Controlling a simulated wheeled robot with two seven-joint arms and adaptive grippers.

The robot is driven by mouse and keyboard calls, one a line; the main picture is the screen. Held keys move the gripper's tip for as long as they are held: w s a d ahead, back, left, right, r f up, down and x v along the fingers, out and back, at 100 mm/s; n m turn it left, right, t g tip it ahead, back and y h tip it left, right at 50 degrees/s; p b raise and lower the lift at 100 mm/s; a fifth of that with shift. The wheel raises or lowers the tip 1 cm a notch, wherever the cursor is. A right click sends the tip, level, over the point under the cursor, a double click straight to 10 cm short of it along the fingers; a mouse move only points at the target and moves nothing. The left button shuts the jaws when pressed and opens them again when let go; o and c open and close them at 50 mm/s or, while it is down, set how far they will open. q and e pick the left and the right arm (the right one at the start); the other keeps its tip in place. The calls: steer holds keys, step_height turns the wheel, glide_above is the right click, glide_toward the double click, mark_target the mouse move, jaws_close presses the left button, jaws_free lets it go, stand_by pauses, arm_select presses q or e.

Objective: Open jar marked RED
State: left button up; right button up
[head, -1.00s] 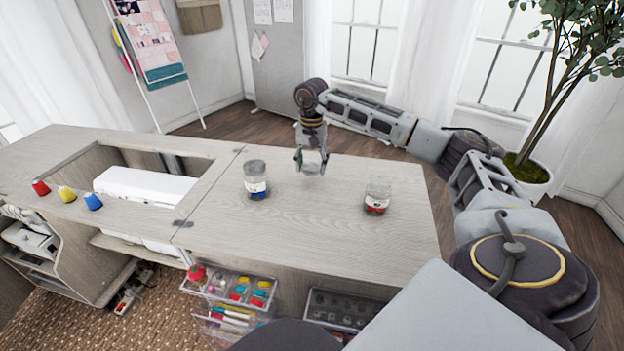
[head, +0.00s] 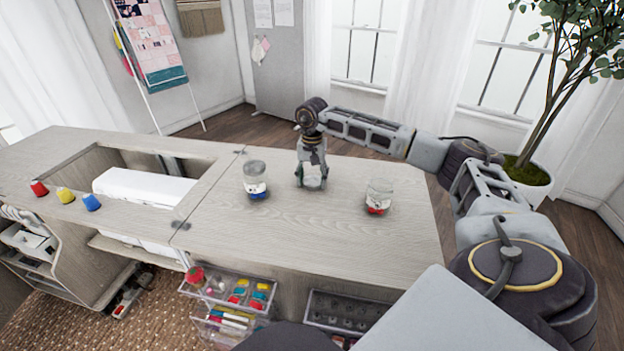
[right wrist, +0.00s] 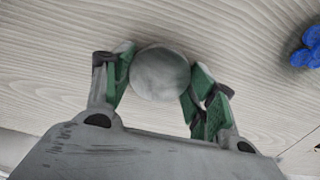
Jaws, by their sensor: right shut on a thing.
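The red-marked jar (head: 379,197), clear with a red band low down, stands on the tabletop at the right in the head view. A similar blue-marked jar (head: 256,182) stands at the left. My right gripper (head: 312,183) is low over the table between them, apart from both. In the right wrist view, its green-padded fingers are shut on a round grey disc (right wrist: 160,73) that looks like a lid, over bare wood. Whether it touches the table is unclear. I cannot tell whether either standing jar has a lid. My left gripper is not in view.
The wooden tabletop (head: 300,225) is clear in front of my right gripper. Open drawers with supplies (head: 235,288) jut out below the front edge.

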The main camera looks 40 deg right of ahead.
mark_target(312, 181)
stand_by(0.3)
steer(key=o, duration=0.7)
steer(key=shift+f, duration=0.1)
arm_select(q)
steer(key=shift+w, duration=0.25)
arm_select(e)
steer(key=o, duration=0.4)
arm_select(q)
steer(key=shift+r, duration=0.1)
arm_select(e)
steer(key=shift+r, duration=0.55)
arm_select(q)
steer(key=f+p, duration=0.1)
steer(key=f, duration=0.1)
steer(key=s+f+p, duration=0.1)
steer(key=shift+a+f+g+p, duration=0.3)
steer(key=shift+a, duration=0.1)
arm_select(e)
step_height(312, 181, up, 11)
steer(key=shift+r, duration=0.1)
